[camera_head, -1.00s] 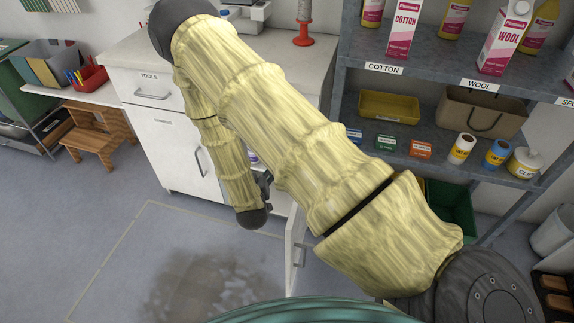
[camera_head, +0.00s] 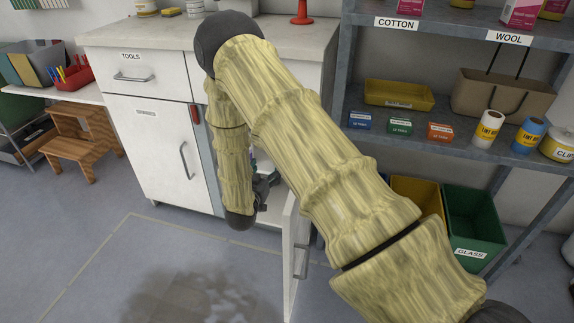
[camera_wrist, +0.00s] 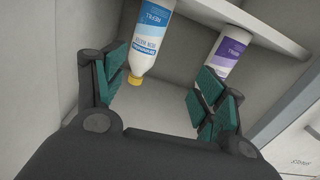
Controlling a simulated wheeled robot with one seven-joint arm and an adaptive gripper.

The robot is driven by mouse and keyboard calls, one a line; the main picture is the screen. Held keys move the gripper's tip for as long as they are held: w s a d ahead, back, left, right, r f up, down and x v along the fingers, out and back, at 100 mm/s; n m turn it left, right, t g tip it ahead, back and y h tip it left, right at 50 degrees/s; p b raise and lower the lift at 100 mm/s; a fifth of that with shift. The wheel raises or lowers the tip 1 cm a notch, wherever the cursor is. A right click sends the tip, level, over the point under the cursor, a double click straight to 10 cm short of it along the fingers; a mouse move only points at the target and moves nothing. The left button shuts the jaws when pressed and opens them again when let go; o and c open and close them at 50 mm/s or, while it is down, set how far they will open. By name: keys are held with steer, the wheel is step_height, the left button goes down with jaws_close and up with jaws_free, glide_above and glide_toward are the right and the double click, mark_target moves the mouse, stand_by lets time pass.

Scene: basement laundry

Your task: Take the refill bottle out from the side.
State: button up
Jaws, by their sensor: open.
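My gripper (camera_wrist: 161,78) is open, with green pads on both fingers, and it points into an open cupboard. In the wrist view a white refill bottle with a blue label and yellow cap (camera_wrist: 153,38) shows between the fingers, apparently beyond the tips, with clear space on both sides. A second white refill bottle with a purple label (camera_wrist: 229,50) is to its right, partly behind the right finger. Both are cut off or covered in part. In the head view my gripper (camera_head: 264,190) is at the cupboard opening, and my arm hides most of the inside.
The open cupboard door (camera_head: 296,255) stands just right of my gripper. A pale shelf edge (camera_wrist: 250,28) crosses the upper right of the wrist view. A metal shelving unit (camera_head: 455,150) and a green glass bin (camera_head: 472,225) are to the right.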

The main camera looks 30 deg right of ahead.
steer(key=shift+m+g+h, duration=0.5)
steer(key=shift+m+h, duration=0.3)
steer(key=shift+m, duration=0.1)
steer(key=w+d+f+b, duration=0.1)
steer(key=d+b, duration=0.1)
steer(key=d, duration=0.1)
steer(key=w+d+f+b, duration=0.1)
steer(key=w+d+b, duration=0.1)
steer(key=b, duration=0.1)
steer(key=w+d+f+b, duration=0.1)
steer(key=d+b, duration=0.1)
steer(key=d, duration=0.1)
steer(key=shift+w+d+f+b, duration=0.35)
steer(key=shift+b, duration=0.05)
steer(key=shift+b+x, duration=1)
steer(key=shift+x, duration=0.9)
steer(key=shift+r, duration=0.25)
steer(key=c, duration=1.4)
steer(key=shift+o, duration=0.2)
steer(key=shift+r, duration=0.1)
